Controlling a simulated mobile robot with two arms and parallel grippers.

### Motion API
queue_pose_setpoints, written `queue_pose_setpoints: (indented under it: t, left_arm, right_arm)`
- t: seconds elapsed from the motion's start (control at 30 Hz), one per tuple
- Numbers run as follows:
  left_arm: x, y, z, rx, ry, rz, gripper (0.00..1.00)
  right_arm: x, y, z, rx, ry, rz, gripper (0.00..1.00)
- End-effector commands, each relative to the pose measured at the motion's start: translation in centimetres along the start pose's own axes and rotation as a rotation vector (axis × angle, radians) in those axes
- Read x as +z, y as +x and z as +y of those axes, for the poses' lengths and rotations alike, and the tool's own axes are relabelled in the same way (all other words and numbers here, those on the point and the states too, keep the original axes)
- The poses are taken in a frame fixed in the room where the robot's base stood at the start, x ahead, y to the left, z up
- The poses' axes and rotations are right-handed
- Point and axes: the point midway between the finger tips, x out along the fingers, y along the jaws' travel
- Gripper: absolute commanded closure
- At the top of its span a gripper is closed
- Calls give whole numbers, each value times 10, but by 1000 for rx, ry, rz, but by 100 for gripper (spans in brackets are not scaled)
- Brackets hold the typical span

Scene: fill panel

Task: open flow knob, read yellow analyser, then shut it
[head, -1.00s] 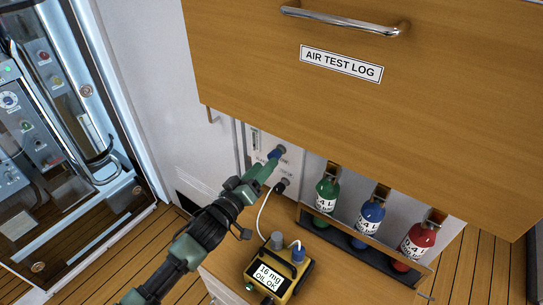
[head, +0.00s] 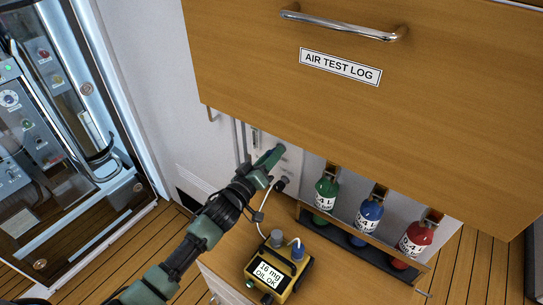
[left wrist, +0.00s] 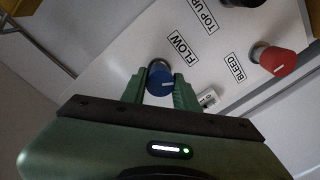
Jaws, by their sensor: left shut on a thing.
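The blue flow knob (left wrist: 160,80) sits on the pale panel under the word FLOW in the left wrist view, with a white line on its face. My left gripper (left wrist: 159,92) has its green fingers on both sides of the knob and is shut on it. In the head view my left gripper (head: 270,158) reaches the panel (head: 292,160) and hides the knob. The yellow analyser (head: 287,290) stands on the wooden top below, its screen reading "16 mg OIL OK". My right gripper is not in view.
A red BLEED knob (left wrist: 279,61) is beside the flow knob. A wooden drawer (head: 400,120) labelled AIR TEST LOG overhangs the panel. Green (head: 326,190), blue (head: 371,214) and red (head: 417,240) bottles stand in a rack at the right. A white hose runs to the analyser.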

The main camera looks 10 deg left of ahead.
Motion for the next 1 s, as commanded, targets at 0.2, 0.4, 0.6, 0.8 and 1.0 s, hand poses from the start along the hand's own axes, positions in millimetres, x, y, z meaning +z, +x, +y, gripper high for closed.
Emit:
queue_pose_setpoints:
  t: [0.2, 0.4, 0.6, 0.8, 1.0]
  left_arm:
    - [0, 0, 0, 0, 32, 1, 100]
    - [1, 0, 0, 5, 131, 7, 100]
    - [1, 0, 0, 13, 297, 15, 100]
    - [1, 0, 0, 21, 488, 25, 100]
    - [2, 0, 1, 29, 679, 34, 100]
  right_arm:
    - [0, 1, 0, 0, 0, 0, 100]
    - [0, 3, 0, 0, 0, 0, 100]
    - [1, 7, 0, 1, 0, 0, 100]
    - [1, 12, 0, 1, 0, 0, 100]
    - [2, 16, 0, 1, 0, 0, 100]
